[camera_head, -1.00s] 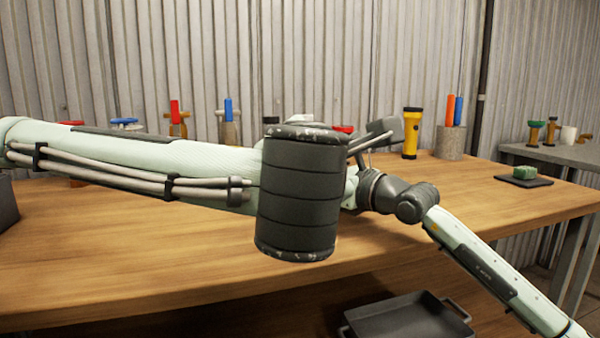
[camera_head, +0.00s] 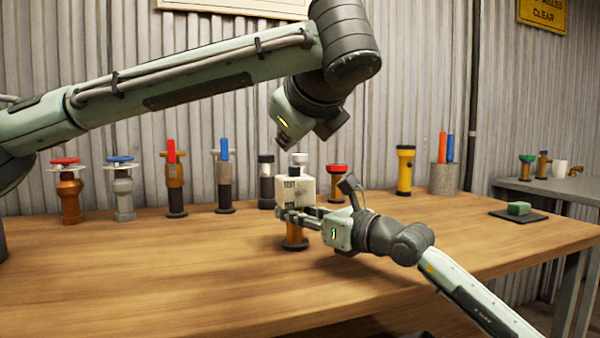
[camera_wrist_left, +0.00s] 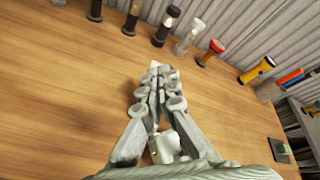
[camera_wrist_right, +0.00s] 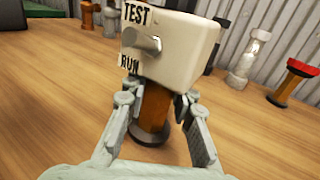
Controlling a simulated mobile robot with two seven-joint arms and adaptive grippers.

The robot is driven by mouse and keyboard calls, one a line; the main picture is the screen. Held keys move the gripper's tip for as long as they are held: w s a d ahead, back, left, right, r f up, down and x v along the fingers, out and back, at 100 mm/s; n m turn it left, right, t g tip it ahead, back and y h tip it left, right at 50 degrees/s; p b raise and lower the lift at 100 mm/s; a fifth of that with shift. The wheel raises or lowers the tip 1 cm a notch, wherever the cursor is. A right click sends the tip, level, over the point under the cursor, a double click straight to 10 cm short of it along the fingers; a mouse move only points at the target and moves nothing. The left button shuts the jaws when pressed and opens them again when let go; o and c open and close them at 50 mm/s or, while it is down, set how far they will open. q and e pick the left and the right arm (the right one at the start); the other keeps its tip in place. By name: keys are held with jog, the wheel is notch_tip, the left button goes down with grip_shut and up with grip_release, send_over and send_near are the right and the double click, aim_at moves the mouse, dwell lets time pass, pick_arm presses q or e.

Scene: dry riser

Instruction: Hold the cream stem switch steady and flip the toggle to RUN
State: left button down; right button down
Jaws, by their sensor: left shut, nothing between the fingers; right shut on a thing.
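The cream stem switch (camera_head: 296,190) stands upright on the bench, a cream box on an orange-brown stem. Its TEST label sits above RUN in the right wrist view, and the grey toggle (camera_wrist_right: 143,42) sticks out between them. I cannot tell which way it is set. My right gripper (camera_wrist_right: 152,103) is shut on the stem just below the box; it also shows in the head view (camera_head: 284,215). My left gripper (camera_head: 283,141) is shut and empty, above the box and apart from it. Its closed fingers (camera_wrist_left: 153,82) show in the left wrist view.
Valves with red (camera_head: 65,185) and blue (camera_head: 120,185) handles stand along the back left. A yellow flashlight (camera_head: 405,171) and a grey holder (camera_head: 443,178) stand at the back right. The front of the bench (camera_head: 180,270) is clear.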

pick_arm(q)
notch_tip(320, 180, up, 7)
jog(key=n+g+h, duration=0.3)
jog(key=n+g, duration=0.4)
jog(key=n, duration=2.3)
jog(key=shift+d+f, duration=0.2)
jog(key=shift+d, duration=0.15)
jog(key=shift+w, duration=0.15)
send_over(301, 192)
jog(key=a, duration=0.1)
notch_tip(301, 192, down, 9)
jog(key=shift+d+f, duration=0.25)
jog(key=shift+f, duration=0.65)
jog(key=shift+d+f, duration=0.2)
jog(key=shift+f, duration=0.7)
